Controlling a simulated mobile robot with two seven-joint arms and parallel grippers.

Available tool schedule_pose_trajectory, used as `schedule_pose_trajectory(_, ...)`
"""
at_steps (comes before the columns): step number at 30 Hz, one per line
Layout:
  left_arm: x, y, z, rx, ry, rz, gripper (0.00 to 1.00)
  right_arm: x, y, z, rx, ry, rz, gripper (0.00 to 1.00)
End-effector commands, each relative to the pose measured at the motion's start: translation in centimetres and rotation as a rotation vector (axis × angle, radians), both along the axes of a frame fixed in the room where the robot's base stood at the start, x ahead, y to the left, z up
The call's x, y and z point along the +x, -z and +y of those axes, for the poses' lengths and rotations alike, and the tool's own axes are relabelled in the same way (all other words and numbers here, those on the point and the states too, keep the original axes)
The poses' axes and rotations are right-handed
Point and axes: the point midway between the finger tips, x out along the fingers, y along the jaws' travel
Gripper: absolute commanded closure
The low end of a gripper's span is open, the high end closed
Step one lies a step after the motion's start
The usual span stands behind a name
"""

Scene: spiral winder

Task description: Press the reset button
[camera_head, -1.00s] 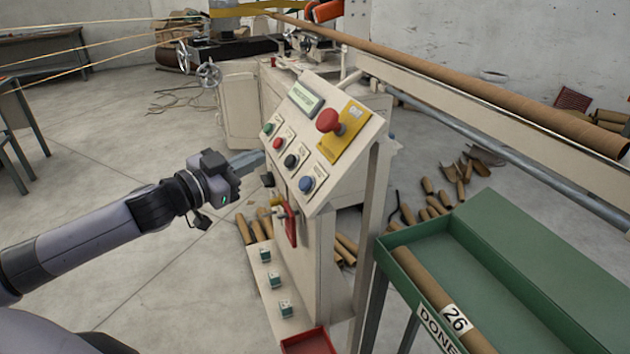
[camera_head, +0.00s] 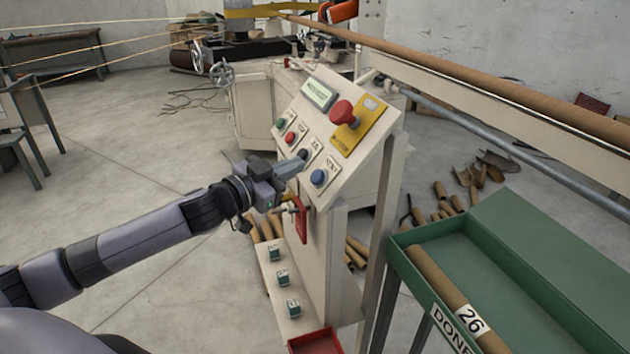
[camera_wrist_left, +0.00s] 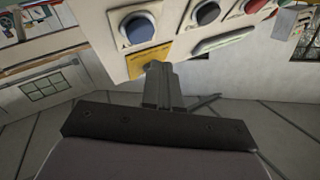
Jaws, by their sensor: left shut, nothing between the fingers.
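The slanted control panel (camera_head: 345,165) carries a green, a red, a black and a blue button in a row. The blue button (camera_head: 319,177) is at the near end; the black button (camera_head: 303,154) is beside it. Their label words are too small to read, so I cannot tell which is reset. My left gripper (camera_head: 290,168) is shut and empty at the panel's lower left edge, close to the black and blue buttons. In the left wrist view its fingers (camera_wrist_left: 160,82) point toward the panel, below the blue button (camera_wrist_left: 138,28); contact is not visible.
A red mushroom button (camera_head: 343,111) sits on a yellow plate higher on the panel. A red-handled switch (camera_head: 300,220) is just below my gripper. A green tray (camera_head: 408,238) holding a cardboard tube stands at the right. The floor at left is open.

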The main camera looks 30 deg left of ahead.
Motion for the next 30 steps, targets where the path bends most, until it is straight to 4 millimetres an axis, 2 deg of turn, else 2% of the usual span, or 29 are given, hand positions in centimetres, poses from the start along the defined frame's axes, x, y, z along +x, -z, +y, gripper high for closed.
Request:
schedule_pose_trajectory(9,0.99,1.00,-0.93,0.001,0.002,-0.001,1.00,0.10,-0.12,0.07,0.003,0.000,-0.003,0.19)
schedule_pose_trajectory(30,0.98,1.01,-0.92,0.000,0.002,0.000,1.00,0.12,-0.16,0.12,0.003,-0.001,-0.004,0.19)
